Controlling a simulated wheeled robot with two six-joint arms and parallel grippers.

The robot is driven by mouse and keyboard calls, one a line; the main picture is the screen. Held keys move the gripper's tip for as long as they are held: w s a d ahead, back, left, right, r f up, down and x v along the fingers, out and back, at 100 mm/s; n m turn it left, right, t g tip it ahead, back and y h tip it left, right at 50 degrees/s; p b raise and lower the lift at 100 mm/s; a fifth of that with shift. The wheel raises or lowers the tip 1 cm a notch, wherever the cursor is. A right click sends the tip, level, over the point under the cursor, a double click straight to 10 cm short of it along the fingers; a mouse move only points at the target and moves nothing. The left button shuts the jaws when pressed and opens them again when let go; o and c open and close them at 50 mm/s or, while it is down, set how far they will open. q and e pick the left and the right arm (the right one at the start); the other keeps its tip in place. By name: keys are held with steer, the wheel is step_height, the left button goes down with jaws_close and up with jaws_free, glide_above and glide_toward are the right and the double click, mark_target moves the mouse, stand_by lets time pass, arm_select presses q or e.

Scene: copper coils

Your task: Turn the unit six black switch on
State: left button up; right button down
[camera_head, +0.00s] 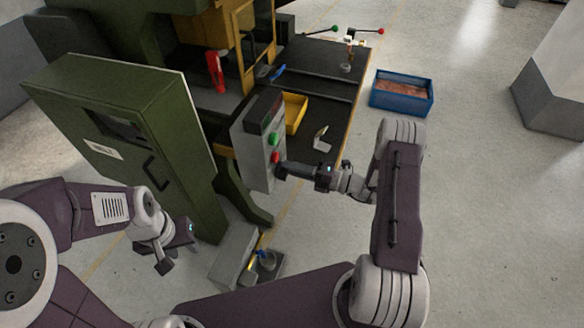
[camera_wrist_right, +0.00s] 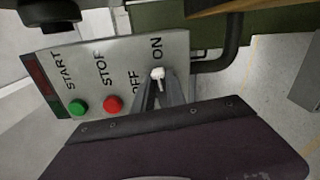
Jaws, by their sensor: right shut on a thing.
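The grey control box (camera_head: 262,145) stands beside the green cabinet, with a green START button (camera_head: 274,139) and a red STOP button (camera_head: 275,157) on its face. In the right wrist view, its panel (camera_wrist_right: 120,62) carries the labels START, STOP, OFF and ON. A small switch with a pale tip (camera_wrist_right: 157,73) shows near OFF and ON; no black on it can be made out. My right gripper (camera_head: 281,171) is at the lower part of the box, shut on the switch (camera_wrist_right: 158,90). My left gripper (camera_head: 176,252) hangs by the green cabinet, away from the box; its jaw opening is unclear.
The green cabinet (camera_head: 120,130) stands at left. A dark machine table (camera_head: 325,95) with a yellow bin (camera_head: 294,112) lies behind the box. A blue crate (camera_head: 402,94) of copper pieces is on the floor at right. A grey pedal unit (camera_head: 233,256) sits below.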

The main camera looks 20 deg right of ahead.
steer(key=shift+w+d+m, duration=0.1)
steer(key=shift+m, duration=0.5)
steer(key=c, duration=1.4)
jaws_free()
steer(key=shift+f, duration=0.1)
steer(key=shift+o, duration=0.2)
steer(key=b+v, duration=0.3)
steer(key=v, duration=0.6)
steer(key=shift+b, duration=0.3)
